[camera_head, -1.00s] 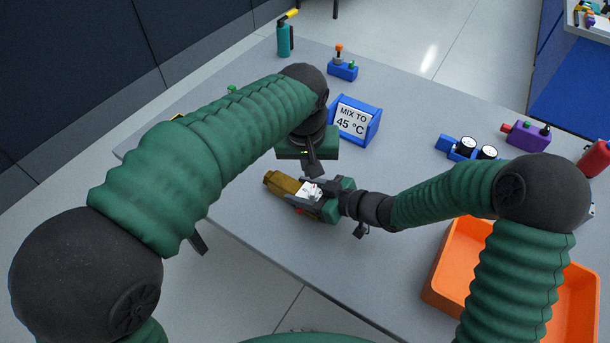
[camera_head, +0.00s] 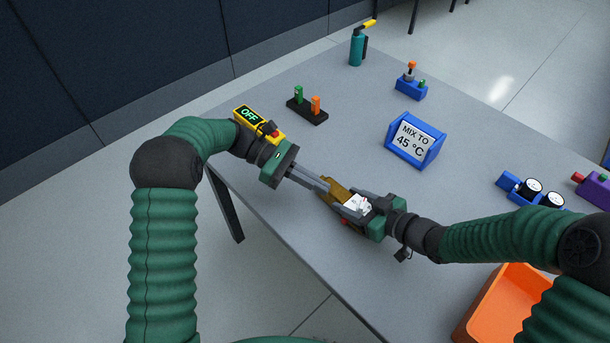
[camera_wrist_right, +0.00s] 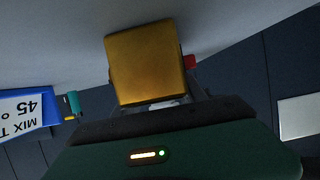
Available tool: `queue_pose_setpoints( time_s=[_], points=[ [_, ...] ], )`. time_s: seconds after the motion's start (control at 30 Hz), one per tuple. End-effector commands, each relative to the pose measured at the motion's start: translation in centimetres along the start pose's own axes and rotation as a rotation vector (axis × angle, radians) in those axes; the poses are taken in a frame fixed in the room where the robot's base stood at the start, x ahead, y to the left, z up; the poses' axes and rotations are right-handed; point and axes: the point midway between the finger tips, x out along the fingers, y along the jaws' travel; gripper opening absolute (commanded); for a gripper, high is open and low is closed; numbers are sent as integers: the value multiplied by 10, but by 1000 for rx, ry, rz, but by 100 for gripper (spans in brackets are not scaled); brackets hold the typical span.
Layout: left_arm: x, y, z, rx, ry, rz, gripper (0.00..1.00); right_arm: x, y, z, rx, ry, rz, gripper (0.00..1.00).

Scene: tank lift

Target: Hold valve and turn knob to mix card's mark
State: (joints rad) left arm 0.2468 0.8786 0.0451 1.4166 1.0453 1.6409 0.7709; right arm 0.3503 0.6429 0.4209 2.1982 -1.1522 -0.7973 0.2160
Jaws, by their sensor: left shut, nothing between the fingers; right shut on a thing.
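The valve (camera_head: 337,190) has a brass-coloured body and a white part with dark marks, too small to read. My right gripper (camera_head: 352,205) is shut on it. In the right wrist view the brass block (camera_wrist_right: 145,68) fills the top middle, with a red piece (camera_wrist_right: 190,62) beside it. My left gripper (camera_head: 326,186) is shut and empty, its fingertips at the valve's brass end; I cannot tell whether they touch. The blue-framed mix card (camera_head: 409,141) reads "MIX TO 45 °C" and stands behind the valve. It also shows in the right wrist view (camera_wrist_right: 22,112).
A yellow device (camera_head: 258,122) reading "OFF" sits close by my left wrist. A black base with green and orange pegs (camera_head: 308,109), a blue joystick box (camera_head: 411,88) and a blue gauge unit (camera_head: 531,191) stand around. An orange bin (camera_head: 503,290) is at front right.

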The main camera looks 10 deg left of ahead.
Motion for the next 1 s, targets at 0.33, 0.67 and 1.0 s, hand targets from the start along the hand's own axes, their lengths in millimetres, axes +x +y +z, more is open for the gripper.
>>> queue_pose_setpoints(
  time_s=[0.33,0.67,1.0],
  points=[
    [63,0,9,2,3,-1,0,0,0,0,-1,0,0,0],
    [71,0,12,2,2,1,0,0,0,0,-1,0,0,0],
    [80,-2,14,-12,2,43,0,0,0,0,-1,0,0,0]
  ],
)
